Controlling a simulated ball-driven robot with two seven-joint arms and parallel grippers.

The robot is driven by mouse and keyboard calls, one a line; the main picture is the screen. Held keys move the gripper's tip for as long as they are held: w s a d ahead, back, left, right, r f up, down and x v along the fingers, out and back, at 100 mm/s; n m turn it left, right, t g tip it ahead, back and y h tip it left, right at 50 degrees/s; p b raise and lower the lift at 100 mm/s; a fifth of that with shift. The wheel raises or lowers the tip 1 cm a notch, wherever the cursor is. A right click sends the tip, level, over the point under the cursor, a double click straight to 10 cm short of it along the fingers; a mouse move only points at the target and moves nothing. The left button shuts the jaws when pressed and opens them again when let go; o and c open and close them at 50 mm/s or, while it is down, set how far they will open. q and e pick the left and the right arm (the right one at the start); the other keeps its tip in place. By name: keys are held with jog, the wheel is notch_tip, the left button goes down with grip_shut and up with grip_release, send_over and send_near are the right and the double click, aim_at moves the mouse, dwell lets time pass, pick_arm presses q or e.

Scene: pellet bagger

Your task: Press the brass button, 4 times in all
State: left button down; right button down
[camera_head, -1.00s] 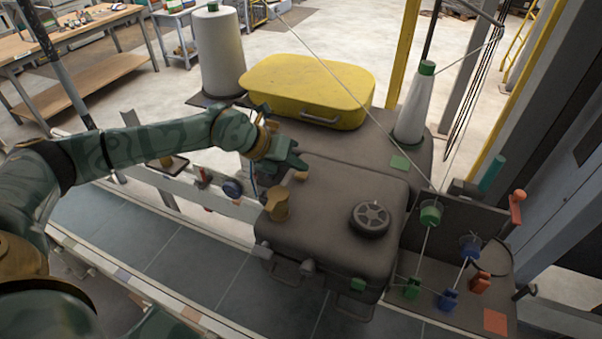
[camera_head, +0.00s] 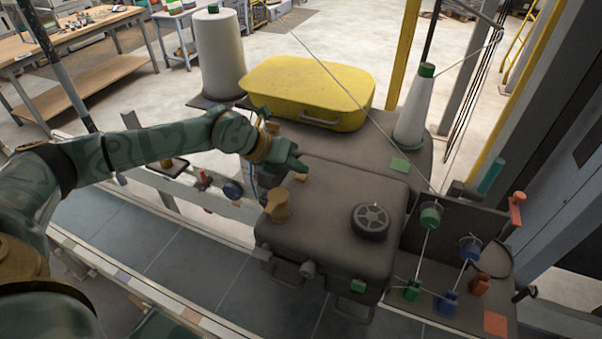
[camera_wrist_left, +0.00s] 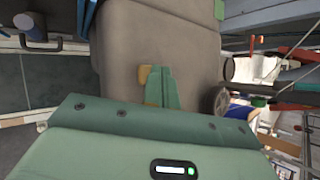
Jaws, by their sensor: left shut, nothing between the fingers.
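Two brass-coloured pieces show on the dark machine top (camera_head: 330,222) in the head view. A small one (camera_head: 301,178) sits right by my left fingertips, and a taller spool-like one (camera_head: 278,208) stands at the left edge. I cannot tell for certain which is the brass button. My left gripper (camera_head: 300,165) is shut and empty, over the machine's back left part. In the left wrist view, a brass-coloured piece (camera_wrist_left: 144,75) shows just beside the closed green fingers (camera_wrist_left: 160,88), partly hidden by them. Contact cannot be made out. My right gripper is not in view.
A black spoked handwheel (camera_head: 370,220) sits on the machine top to the right. A yellow lidded case (camera_head: 310,88) and a white cone (camera_head: 414,110) stand behind. Green and blue levers (camera_head: 430,240) stand at the right. The middle of the top is clear.

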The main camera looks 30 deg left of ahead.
aim_at(297, 177)
pick_arm(q)
jog(key=shift+r+p, duration=0.3)
jog(key=shift+r, duration=0.3)
notch_tip(297, 177, up, 6)
jog(key=p, duration=0.4)
dwell(2.3)
